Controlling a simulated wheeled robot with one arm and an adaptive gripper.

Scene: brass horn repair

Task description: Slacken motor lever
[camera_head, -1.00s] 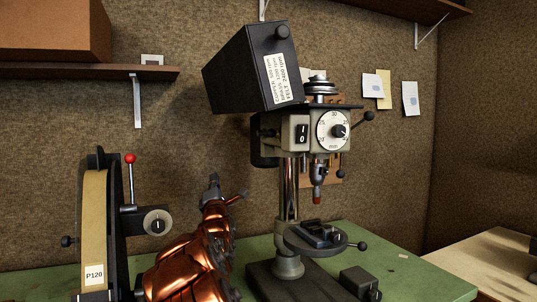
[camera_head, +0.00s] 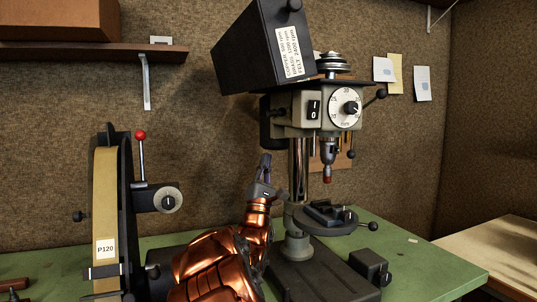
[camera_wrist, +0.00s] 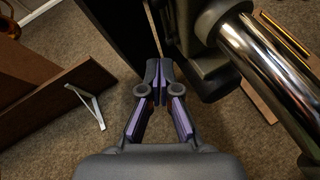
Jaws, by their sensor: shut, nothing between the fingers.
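The drill press (camera_head: 297,110) stands on the green bench, with its belt cover (camera_head: 262,50) tilted up on top. A dark motor-like body (camera_head: 270,122) shows behind the head, left of the column; it also appears as a dark block in the wrist view (camera_wrist: 205,50). I cannot pick out the motor lever for certain. My gripper (camera_head: 265,158) points up, left of the chrome column and below the dark body. In the wrist view my gripper (camera_wrist: 162,72) has its fingertips together with nothing between them, beside the dark block and apart from the column (camera_wrist: 270,70).
A belt sander (camera_head: 106,205) with a red-knobbed lever (camera_head: 140,136) stands left of my arm. The drill table (camera_head: 335,222) and a small black box (camera_head: 370,268) are at the right. A wall shelf (camera_head: 90,50) is at upper left.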

